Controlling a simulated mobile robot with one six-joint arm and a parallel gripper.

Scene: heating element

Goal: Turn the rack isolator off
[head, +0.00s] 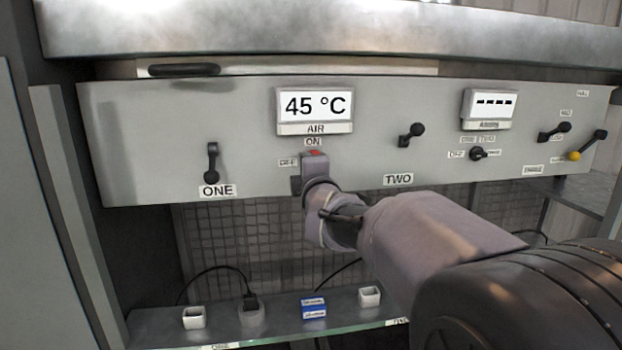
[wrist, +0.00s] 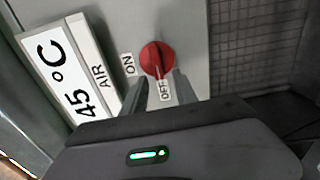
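A red rotary knob (wrist: 157,58) sits on the grey panel between an ON label (wrist: 129,65) and an OFF label (wrist: 165,90). Its ridge appears to point toward OFF. I take it to be the isolator, though no label with that name is readable. In the head view only a bit of the red knob (head: 316,153) shows, behind my gripper (head: 312,178). In the wrist view my gripper's two fingers (wrist: 160,80) stand apart at either side of the knob's lower part. The gripper looks open; I cannot tell whether a finger touches the knob.
The AIR display (head: 316,106) above the knob reads 45 °C. Black levers stand on the panel, one above ONE (head: 212,162) and one above TWO (head: 411,134). A second display (head: 489,104) shows dashes. A shelf below (head: 160,330) holds several small blocks.

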